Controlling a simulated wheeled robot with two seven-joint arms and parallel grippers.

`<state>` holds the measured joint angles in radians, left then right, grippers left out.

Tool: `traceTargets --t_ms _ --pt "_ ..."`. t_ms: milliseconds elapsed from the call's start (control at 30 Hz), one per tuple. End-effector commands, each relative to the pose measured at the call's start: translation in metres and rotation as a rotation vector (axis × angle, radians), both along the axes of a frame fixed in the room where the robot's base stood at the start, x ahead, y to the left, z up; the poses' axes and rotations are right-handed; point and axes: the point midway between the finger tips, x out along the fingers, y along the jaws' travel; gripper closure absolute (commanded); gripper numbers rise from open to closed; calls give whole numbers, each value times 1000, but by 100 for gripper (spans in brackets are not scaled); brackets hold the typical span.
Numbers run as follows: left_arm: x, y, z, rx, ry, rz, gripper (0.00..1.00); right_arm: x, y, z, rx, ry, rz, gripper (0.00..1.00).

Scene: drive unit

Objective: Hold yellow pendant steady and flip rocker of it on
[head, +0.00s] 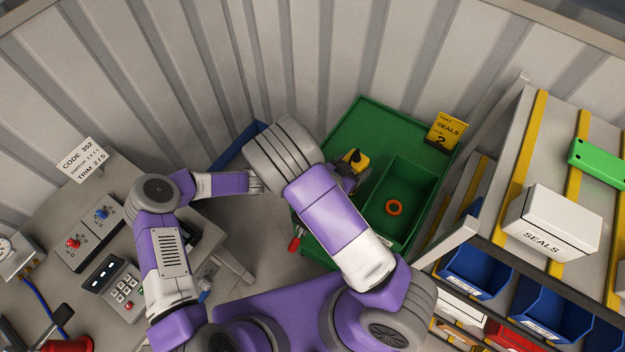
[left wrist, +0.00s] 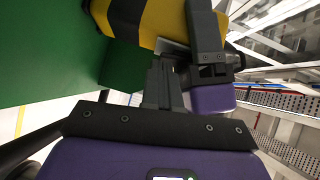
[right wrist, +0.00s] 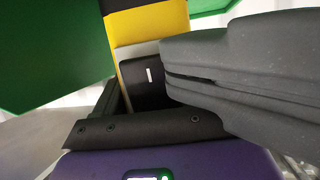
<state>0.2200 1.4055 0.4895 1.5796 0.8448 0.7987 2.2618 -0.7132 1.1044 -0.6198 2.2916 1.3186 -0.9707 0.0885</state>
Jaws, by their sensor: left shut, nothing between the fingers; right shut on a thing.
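The yellow pendant (head: 357,160) is held over the green bench at the back. In the left wrist view its yellow body with black stripes (left wrist: 160,16) fills the top. In the right wrist view it shows yellow (right wrist: 158,28), with a black rocker (right wrist: 147,88) bearing a white mark on a grey plate. My right gripper (head: 347,180) is shut on the pendant. My left gripper (left wrist: 165,62) is shut and empty, its fingertips close beneath the pendant; I cannot tell whether they touch it. In the head view my right arm hides the left gripper.
A green tray (head: 433,185) with an orange ring (head: 394,207) stands beside the pendant. A shelf with blue bins (head: 478,272) and a white seals box (head: 553,224) is at right. Control boxes (head: 88,232) stand on the left bench. My arms cross closely in the middle.

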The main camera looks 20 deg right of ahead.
Motion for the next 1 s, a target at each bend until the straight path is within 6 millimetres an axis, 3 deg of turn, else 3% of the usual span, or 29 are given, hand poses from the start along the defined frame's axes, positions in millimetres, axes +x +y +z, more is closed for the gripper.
traceTargets --t_ms 600,867,1000 --pt "2 -13 -5 -68 -37 -1 100 0 0 0 -1 -1 0 76" --pt "2 -11 -4 -67 -42 -1 100 0 0 0 -1 -1 0 76" --pt "6 3 -6 -65 -42 1 100 0 0 0 -1 -1 0 76"
